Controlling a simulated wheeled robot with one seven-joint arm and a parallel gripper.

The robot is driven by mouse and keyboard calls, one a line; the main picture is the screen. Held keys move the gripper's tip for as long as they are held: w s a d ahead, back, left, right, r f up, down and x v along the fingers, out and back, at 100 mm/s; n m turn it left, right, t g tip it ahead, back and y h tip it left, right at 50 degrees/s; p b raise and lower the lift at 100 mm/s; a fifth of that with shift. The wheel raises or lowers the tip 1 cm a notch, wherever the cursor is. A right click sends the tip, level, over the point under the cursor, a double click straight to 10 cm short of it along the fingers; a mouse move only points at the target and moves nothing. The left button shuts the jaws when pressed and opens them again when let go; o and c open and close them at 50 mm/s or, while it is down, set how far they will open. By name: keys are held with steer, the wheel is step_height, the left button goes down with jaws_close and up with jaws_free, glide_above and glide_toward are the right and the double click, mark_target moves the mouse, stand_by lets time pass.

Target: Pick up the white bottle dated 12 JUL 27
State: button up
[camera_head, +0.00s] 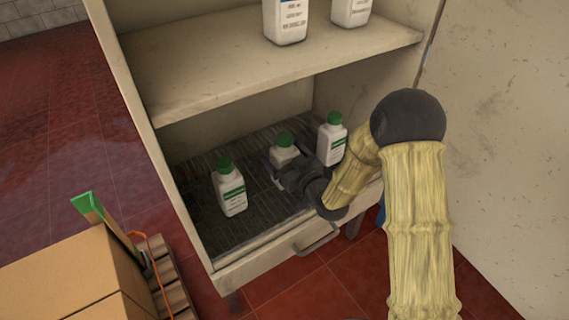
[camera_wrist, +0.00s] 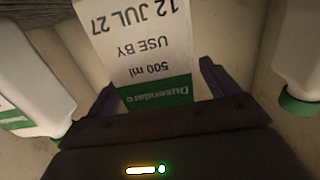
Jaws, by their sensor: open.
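The white bottle dated 12 JUL 27 (camera_wrist: 140,45) shows upside down in the wrist view, its label reading USE BY and 500 ml above a green band. In the head view it appears to be the middle bottle (camera_head: 283,156) with a green cap on the lower shelf, its lower part hidden by my gripper (camera_head: 287,176). In the wrist view my gripper (camera_wrist: 160,88) is open, with one dark finger on each side of this bottle. I cannot tell whether the fingers touch it.
A white bottle (camera_head: 230,190) stands to the left and another (camera_head: 331,140) to the right on the dark ribbed lower shelf (camera_head: 205,210). The upper shelf (camera_head: 200,75) overhangs them and holds two bottles. Cardboard boxes (camera_head: 70,280) stand at the lower left.

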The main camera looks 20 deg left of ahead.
mark_target(285, 136)
steer(key=c, duration=1.5)
steer(key=shift+r, duration=0.15)
step_height(285, 136, up, 10)
steer(key=p, duration=0.4)
steer(key=shift+p, duration=0.4)
steer(key=shift+w, duration=0.1)
